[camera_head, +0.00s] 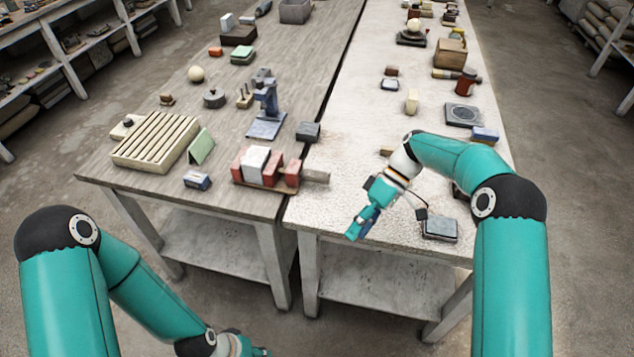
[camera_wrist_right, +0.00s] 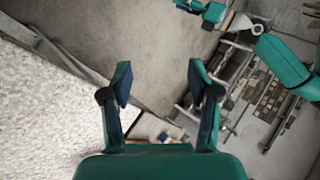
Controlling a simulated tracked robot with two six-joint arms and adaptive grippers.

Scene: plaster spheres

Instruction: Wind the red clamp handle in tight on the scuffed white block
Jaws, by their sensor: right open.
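The scuffed white block (camera_head: 255,162) stands between red jaw pieces of a clamp on a brown base (camera_head: 262,186), near the front edge of the left table. A red piece at its right end (camera_head: 293,172) may be the handle; a grey bar (camera_head: 316,176) sticks out to the right of it. My right gripper (camera_head: 360,223) is right of the clamp and apart from it, over the front of the right table. Its fingers (camera_wrist_right: 160,82) are open and empty in the right wrist view. My left gripper (camera_head: 250,350) shows only partly at the bottom edge.
A grey box (camera_head: 440,229) lies right of my right gripper. A slatted rack (camera_head: 155,142) stands left. A gap separates the tables.

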